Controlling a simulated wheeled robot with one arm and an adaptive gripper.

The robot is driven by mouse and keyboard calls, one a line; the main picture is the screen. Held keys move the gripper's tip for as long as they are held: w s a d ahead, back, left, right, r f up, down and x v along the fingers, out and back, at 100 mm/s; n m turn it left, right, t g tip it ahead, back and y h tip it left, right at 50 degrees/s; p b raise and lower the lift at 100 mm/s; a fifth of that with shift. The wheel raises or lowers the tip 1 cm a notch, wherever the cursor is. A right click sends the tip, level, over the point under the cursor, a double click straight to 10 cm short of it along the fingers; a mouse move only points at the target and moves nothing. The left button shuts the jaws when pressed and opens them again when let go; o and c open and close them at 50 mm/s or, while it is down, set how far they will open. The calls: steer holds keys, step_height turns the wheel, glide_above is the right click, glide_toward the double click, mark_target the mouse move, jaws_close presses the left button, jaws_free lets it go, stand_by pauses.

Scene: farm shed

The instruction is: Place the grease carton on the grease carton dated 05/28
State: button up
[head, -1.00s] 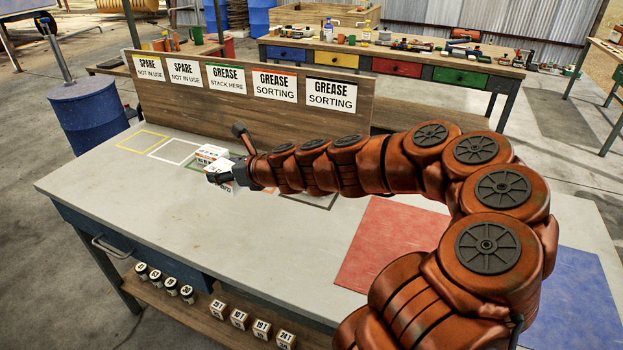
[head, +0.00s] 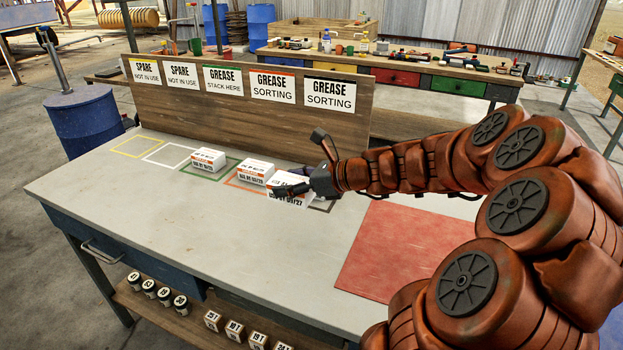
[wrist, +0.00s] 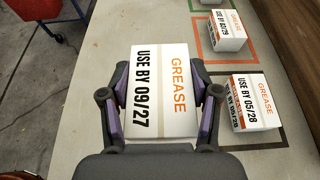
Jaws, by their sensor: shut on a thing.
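My gripper (wrist: 160,105) is shut on a white grease carton (wrist: 160,85) marked USE BY 09/27, its two fingers on opposite sides.
A signboard (head: 240,115) stands along the bench's back edge. Yellow (head: 140,146) and white (head: 173,153) outlines are empty. The grey bench top (head: 160,210) is clear at front left. A red mat (head: 395,250) lies to the right; jars and boxes sit on the lower shelf.

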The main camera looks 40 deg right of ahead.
steer(key=w+d, duration=0.3)
steer(key=d, duration=0.1)
steer(key=w+d+f+p, duration=0.1)
steer(key=w+d, duration=0.2)
steer(key=d, duration=0.1)
steer(key=w+d, duration=0.3)
steer(key=d, duration=0.1)
steer(key=shift+w+d+f, duration=0.2)
steer(key=shift+d+f, duration=0.05)
steer(key=shift+d, duration=0.05)
steer(key=shift+f, duration=1.75)
steer(key=o, duration=1.2)
steer(key=shift+f, duration=0.1)
